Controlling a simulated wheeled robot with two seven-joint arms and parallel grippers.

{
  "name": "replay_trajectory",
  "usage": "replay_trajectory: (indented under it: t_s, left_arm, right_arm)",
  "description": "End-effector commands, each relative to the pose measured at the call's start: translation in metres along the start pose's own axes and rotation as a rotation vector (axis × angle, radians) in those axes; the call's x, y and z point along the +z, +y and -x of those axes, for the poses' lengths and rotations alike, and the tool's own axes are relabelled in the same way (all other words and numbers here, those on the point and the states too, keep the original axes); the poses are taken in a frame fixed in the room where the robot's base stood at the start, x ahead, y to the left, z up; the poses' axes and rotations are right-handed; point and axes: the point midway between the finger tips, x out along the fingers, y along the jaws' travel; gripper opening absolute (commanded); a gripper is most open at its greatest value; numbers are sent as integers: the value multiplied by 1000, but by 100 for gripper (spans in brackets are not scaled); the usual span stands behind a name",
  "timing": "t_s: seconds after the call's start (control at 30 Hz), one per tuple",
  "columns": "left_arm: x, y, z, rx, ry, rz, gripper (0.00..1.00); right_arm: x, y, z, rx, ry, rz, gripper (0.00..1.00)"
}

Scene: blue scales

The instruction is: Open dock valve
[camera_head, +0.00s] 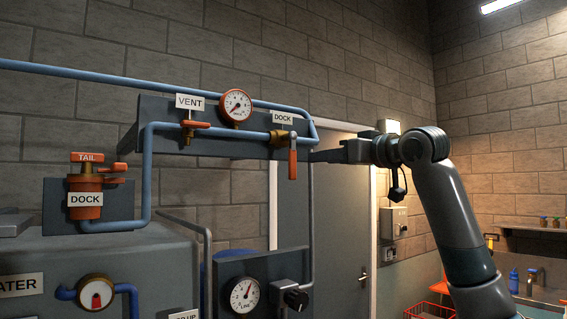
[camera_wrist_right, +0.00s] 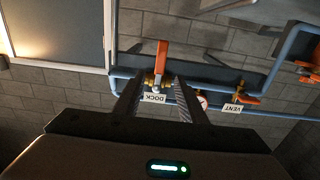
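The dock valve has a brass body (camera_head: 279,137) on the blue pipe and an orange lever (camera_head: 292,164) hanging straight down, under a white DOCK label (camera_head: 283,117). My right gripper (camera_head: 318,156) is just right of the lever in the head view and seems apart from it. In the right wrist view, which is upside down, my right gripper (camera_wrist_right: 158,82) has its two fingers spread and empty. The orange lever (camera_wrist_right: 162,56) shows ahead, between and beyond the fingertips. My left gripper is not in view.
A VENT valve (camera_head: 190,124) and a red-rimmed gauge (camera_head: 236,105) sit left on the same panel. An orange TAIL valve (camera_head: 86,190) with another DOCK label is far left. Below is a panel with a gauge (camera_head: 245,294) and black knob (camera_head: 296,299). A grey door (camera_head: 345,220) stands behind.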

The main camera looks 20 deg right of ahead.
Motion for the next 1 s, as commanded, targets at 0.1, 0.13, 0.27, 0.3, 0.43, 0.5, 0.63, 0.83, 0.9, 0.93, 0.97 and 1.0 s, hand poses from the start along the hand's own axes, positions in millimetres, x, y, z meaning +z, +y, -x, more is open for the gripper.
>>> replay_trajectory:
  t_s: [0.1, 0.13, 0.27, 0.3, 0.43, 0.5, 0.63, 0.83, 0.9, 0.93, 0.97, 1.0]
  left_arm:
    - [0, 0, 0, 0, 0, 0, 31]
    - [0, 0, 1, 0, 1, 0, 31]
    - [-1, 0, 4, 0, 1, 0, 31]
    - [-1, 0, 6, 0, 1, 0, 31]
    - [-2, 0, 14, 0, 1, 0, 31]
    - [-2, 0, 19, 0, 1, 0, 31]
    - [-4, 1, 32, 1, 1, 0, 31]
    - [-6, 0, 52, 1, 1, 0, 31]
    - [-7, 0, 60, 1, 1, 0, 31]
    - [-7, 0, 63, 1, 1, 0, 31]
    - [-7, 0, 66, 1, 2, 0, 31]
    - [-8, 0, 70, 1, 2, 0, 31]
  right_arm:
    - [0, 0, -1, 0, 0, 0, 38]
    - [0, 0, -1, 0, 0, -1, 38]
    - [-1, 0, -6, -1, 0, -2, 38]
    - [-1, 0, -9, -1, 0, -2, 38]
    - [-2, 0, -22, -1, -2, -3, 38]
    - [-2, 0, -32, -2, -3, -2, 38]
    - [-4, 0, -53, -1, -3, -3, 38]
    - [-4, 0, -90, -1, -3, -3, 38]
    - [-5, 0, -102, -1, -2, -3, 38]
    - [-4, 0, -107, -1, -3, -3, 38]
    - [-4, 0, -112, -1, -3, -3, 38]
    - [-4, -1, -119, -1, -3, -3, 38]
